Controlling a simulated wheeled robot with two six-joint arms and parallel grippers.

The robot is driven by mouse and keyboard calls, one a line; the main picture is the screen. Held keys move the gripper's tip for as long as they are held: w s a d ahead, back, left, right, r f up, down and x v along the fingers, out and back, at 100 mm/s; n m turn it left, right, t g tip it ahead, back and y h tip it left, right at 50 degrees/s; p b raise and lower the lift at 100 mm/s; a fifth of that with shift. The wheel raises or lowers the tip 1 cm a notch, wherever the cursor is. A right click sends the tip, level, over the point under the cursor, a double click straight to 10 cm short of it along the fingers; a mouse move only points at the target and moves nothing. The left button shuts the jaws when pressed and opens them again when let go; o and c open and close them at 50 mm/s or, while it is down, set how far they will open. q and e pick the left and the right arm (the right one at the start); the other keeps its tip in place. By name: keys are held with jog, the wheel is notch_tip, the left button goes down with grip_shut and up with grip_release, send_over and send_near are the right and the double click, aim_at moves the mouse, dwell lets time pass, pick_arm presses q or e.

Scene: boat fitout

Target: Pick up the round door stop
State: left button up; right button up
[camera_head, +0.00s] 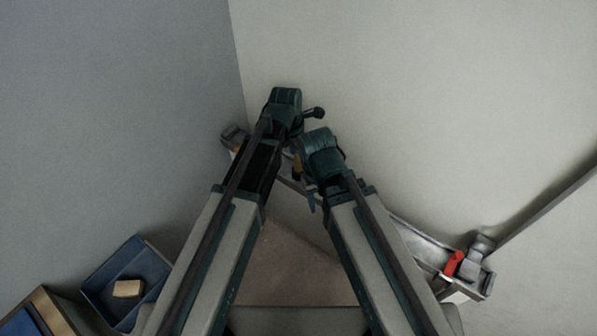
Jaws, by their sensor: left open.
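My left gripper (290,115) is at the upper middle, in front of the corner where the grey wall meets the pale wall. Its fingers are mostly hidden by its wrist. A small dark rounded knob (319,112) on a short stem shows just right of it; I cannot tell whether it is the round door stop or part of my gripper. My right gripper (319,160) is just below and to the right, close to the left one, with its jaws hidden. I cannot make out the round door stop for certain.
A narrow pale ledge (420,237) runs behind my arms, with a red piece (453,263) at its right end. A blue tray (100,272) holding a tan block (127,288) is at lower left. Brown floor (290,265) shows between my arms.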

aim_at(299, 165)
pick_arm(q)
jog(key=f+b, duration=0.4)
jog(key=shift+w+d+f, duration=0.25)
jog(key=shift+w+f, duration=0.1)
jog(key=shift+f, duration=0.05)
jog(key=shift+r, duration=0.1)
grip_shut()
